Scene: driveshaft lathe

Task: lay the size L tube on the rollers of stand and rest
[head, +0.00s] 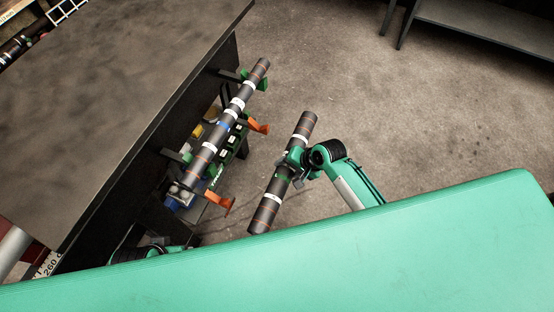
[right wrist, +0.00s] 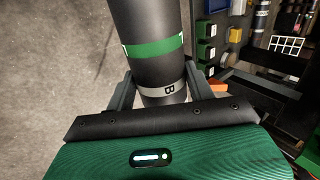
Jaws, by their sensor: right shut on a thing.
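A dark grey tube (head: 302,125) with a green band, white bands and thin orange rings is held in my right gripper (head: 294,165). The gripper is shut around its middle, and the tube hangs tilted in the air, right of the bench. In the right wrist view the tube (right wrist: 147,18) passes between both fingers; its green band and a pale band marked "B" show. I cannot make out the rollers of stand and rest for certain. Part of my left arm shows at the lower left; its gripper does not.
A second tube (head: 238,105) with a blue band lies along the side of the dark bench (head: 120,85), on green supports. Open floor lies to the right, with a dark shelf (head: 490,25) behind.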

